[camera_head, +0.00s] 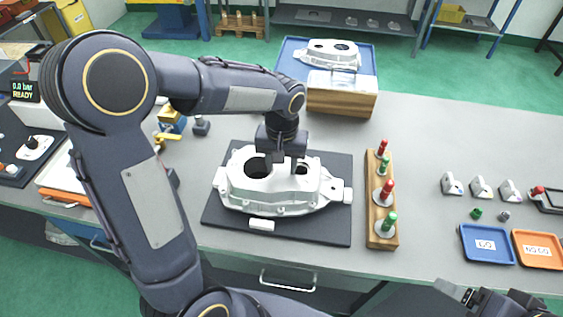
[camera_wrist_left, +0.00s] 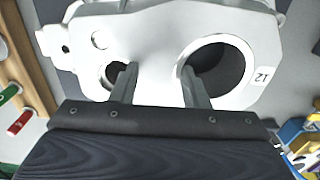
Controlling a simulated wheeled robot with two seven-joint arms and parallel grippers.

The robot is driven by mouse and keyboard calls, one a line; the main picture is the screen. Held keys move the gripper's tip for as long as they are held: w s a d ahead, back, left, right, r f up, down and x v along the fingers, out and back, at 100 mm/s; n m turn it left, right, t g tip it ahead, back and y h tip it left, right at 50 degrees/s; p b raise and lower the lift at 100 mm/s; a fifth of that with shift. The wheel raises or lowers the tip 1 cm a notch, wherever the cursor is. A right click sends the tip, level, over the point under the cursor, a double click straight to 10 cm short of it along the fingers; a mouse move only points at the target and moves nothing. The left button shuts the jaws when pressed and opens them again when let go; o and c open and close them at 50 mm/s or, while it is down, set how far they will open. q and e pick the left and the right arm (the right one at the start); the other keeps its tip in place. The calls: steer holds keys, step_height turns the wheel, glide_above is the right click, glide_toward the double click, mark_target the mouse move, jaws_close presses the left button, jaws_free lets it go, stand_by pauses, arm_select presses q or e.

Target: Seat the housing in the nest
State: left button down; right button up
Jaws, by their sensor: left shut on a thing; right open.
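The housing (camera_head: 265,192), a pale grey aluminium casting with two round bores, is at the dark plate (camera_head: 329,230) on the bench. It also fills the left wrist view (camera_wrist_left: 158,38), with a "12" label beside its large bore. My left gripper (camera_head: 280,165) comes down from above, shut on the web between the bores, one finger in each; both fingers show in the left wrist view (camera_wrist_left: 157,80). The nest's locating features are hidden under the housing, so I cannot tell if it rests fully down. My right gripper (camera_head: 485,301) is open at the lower right edge, partly out of frame.
A wooden stand (camera_head: 382,218) with red and green gauges is close right of the plate. Blue (camera_head: 487,245) and orange (camera_head: 539,250) trays are at right.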

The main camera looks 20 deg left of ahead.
mark_target(282, 170)
arm_select(q)
steer(key=shift+f+b, duration=0.8)
steer(key=shift+f, duration=0.2)
steer(key=c, duration=0.9)
jaws_free()
steer(key=shift+c, duration=0.2)
steer(key=shift+o, duration=1.1)
step_height(282, 170, up, 8)
steer(key=shift+f, duration=0.1)
